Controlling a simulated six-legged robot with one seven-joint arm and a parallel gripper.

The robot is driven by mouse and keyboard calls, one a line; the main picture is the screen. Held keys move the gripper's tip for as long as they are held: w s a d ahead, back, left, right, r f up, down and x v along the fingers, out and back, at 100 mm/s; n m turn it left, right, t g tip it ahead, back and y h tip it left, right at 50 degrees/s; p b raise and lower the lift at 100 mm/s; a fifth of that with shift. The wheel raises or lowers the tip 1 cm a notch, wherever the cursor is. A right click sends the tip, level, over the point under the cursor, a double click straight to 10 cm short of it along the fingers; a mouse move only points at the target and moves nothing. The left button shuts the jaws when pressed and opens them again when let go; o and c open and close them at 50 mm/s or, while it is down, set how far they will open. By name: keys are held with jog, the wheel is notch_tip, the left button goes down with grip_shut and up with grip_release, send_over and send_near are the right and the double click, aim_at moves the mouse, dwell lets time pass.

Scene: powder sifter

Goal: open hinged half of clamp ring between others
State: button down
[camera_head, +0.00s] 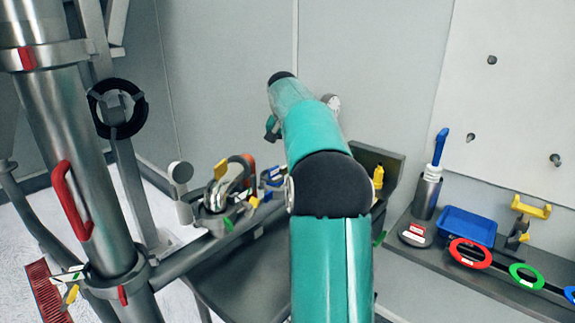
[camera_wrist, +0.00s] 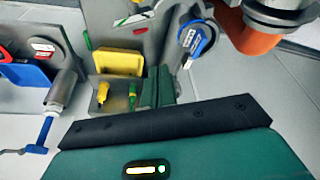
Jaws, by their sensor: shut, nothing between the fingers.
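A steel column (camera_head: 48,120) stands at the left in the head view. A band with a red tab (camera_head: 28,57) circles it high up, and another band with a red tab (camera_head: 122,294) circles it low down. A red handle (camera_head: 68,200) lies along the column between them. I cannot tell which ring has the hinged half. A cluster of steel and orange fittings (camera_head: 222,190) stands right of the column. My gripper (camera_wrist: 165,122) shows as a green housing with a black front edge in the wrist view. It is shut and empty, apart from the column. My arm hides its tips in the head view.
A black handwheel (camera_head: 117,92) is behind the column. On the right shelf are a blue tray (camera_head: 467,226), a steel canister (camera_head: 426,195) and red (camera_head: 470,254) and green rings (camera_head: 526,277). The wrist view shows a yellow tray (camera_wrist: 118,62) and an orange fitting (camera_wrist: 250,36).

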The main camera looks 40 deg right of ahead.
jog(key=f, duration=0.8)
jog(key=shift+s+d+f, duration=0.1)
jog(key=shift+s+f, duration=0.1)
jog(key=shift+f, duration=0.05)
jog(key=shift+s+a+f, duration=0.15)
jog(key=shift+a, duration=0.2)
jog(key=shift+s+a, duration=0.1)
jog(key=shift+a, duration=0.05)
